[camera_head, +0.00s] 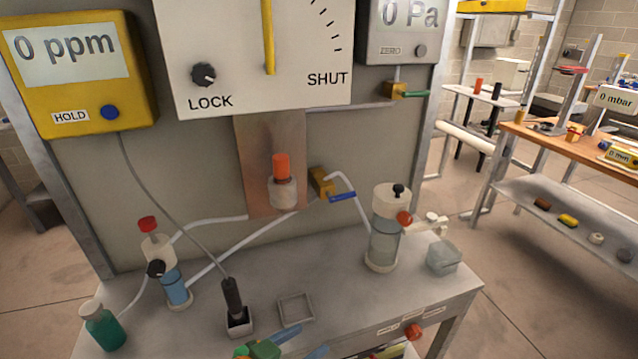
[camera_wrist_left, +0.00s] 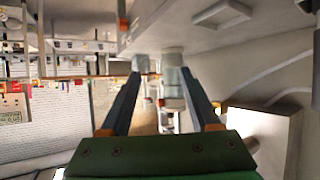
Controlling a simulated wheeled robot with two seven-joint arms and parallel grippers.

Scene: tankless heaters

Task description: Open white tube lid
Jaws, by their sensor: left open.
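A clear tube (camera_head: 384,245) with a white lid (camera_head: 391,197) and a black knob on top stands upright at the right of the bench; the lid looks seated on it. An orange-red knob is on its side. A second white-topped tube (camera_head: 176,288) with blue liquid stands at the left; I cannot tell for sure which lid is meant. My left gripper (camera_head: 318,342) is low at the front edge of the bench, apart from both tubes, its fingers pointing right. In the left wrist view its fingers (camera_wrist_left: 157,68) are spread, with nothing clearly held.
A small square tray (camera_head: 295,309) and a black probe in a holder (camera_head: 233,305) stand near my left gripper. A green bottle (camera_head: 103,325) is at the left corner, and a clear box (camera_head: 443,258) at the right. Bare bench top lies between tray and right tube.

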